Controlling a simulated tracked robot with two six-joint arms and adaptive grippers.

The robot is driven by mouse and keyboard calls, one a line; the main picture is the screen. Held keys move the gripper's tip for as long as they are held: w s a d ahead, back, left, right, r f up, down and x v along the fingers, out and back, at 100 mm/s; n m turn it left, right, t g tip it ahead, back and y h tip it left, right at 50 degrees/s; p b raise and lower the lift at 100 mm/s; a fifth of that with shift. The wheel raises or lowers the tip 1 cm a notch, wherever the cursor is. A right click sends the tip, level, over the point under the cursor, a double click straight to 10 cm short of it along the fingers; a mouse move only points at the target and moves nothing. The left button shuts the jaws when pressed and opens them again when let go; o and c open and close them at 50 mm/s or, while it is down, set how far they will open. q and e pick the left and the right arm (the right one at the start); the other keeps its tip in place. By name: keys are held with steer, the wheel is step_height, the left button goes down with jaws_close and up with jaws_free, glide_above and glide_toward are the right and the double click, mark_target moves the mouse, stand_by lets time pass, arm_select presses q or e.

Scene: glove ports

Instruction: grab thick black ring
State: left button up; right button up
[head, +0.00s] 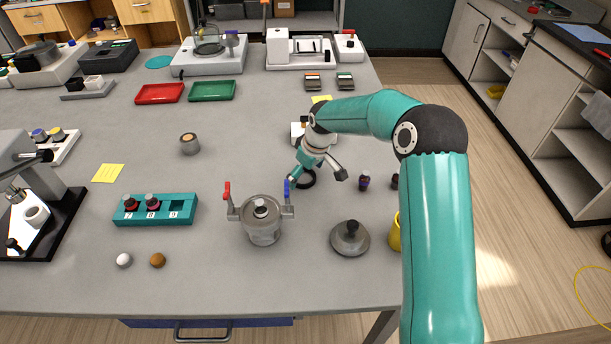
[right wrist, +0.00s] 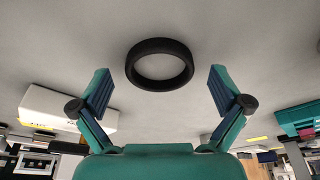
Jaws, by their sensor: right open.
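The thick black ring (head: 307,179) lies flat on the grey table, partly hidden by my right gripper in the head view. My right gripper (head: 317,177) is open, with its fingers low over the table on either side of the ring. In the right wrist view the whole ring (right wrist: 160,64) shows ahead of the spread fingers, centred between them. Nothing is between the fingertips (right wrist: 160,85) of my right gripper in the wrist view, and I see no contact with the ring. My left gripper is in neither view.
A metal pot (head: 262,222) with red and blue handles stands just left and nearer. A round metal lid (head: 350,238) lies at front right. Small dark vials (head: 364,182) stand right of the gripper. A white device (head: 299,131) sits behind.

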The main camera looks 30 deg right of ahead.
steer(key=c, duration=1)
steer(key=shift+r, duration=0.1)
